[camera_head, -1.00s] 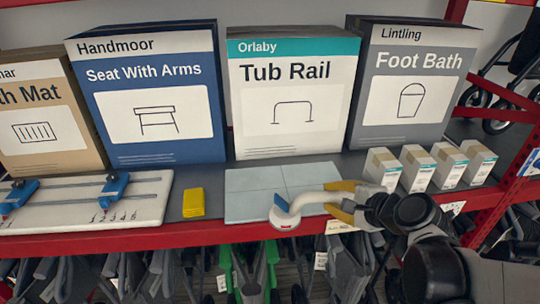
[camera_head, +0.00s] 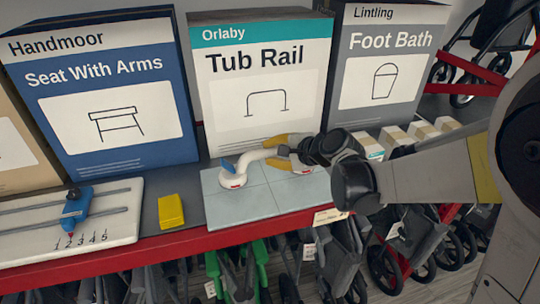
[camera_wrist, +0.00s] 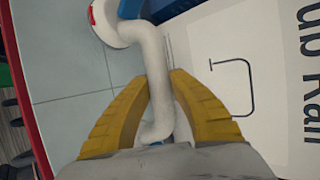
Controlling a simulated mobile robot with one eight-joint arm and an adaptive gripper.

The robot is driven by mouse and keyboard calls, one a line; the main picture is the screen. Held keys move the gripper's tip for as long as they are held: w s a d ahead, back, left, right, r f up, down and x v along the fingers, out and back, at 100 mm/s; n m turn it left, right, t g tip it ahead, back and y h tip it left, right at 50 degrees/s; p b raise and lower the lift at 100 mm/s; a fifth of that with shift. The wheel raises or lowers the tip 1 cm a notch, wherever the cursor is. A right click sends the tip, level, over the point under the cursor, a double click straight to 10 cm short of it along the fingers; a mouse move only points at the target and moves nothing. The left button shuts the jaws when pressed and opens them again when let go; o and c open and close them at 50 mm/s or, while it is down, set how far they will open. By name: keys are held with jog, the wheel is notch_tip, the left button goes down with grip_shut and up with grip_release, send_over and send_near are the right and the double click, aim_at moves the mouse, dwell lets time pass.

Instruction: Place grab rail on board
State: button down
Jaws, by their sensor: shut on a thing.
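The grab rail (camera_head: 249,158) is white with round end cups and a blue lever on the left cup. My gripper (camera_head: 283,146) is shut on its bar from the right, yellow fingers on either side. The board (camera_head: 263,200) is a pale tiled panel lying on the shelf. The rail is over the board's back part; its left cup looks on or just above the surface, and I cannot tell which. In the wrist view the rail (camera_wrist: 151,70) runs between the yellow fingers (camera_wrist: 150,105), and the far cup is largely hidden by the gripper.
The Tub Rail box (camera_head: 262,120) stands close behind the board. Small cartons (camera_head: 395,138) stand to the right, behind my arm. The red shelf edge (camera_head: 160,247) runs along the front.

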notch_tip(320, 180, down, 4)
jog(key=shift+w+f+b, duration=0.15)
jog(key=shift+b, duration=0.55)
jog(key=c, duration=1.6)
grip_release()
jog(key=shift+f, duration=0.1)
jog(key=o, duration=0.3)
jog(key=shift+o, duration=0.2)
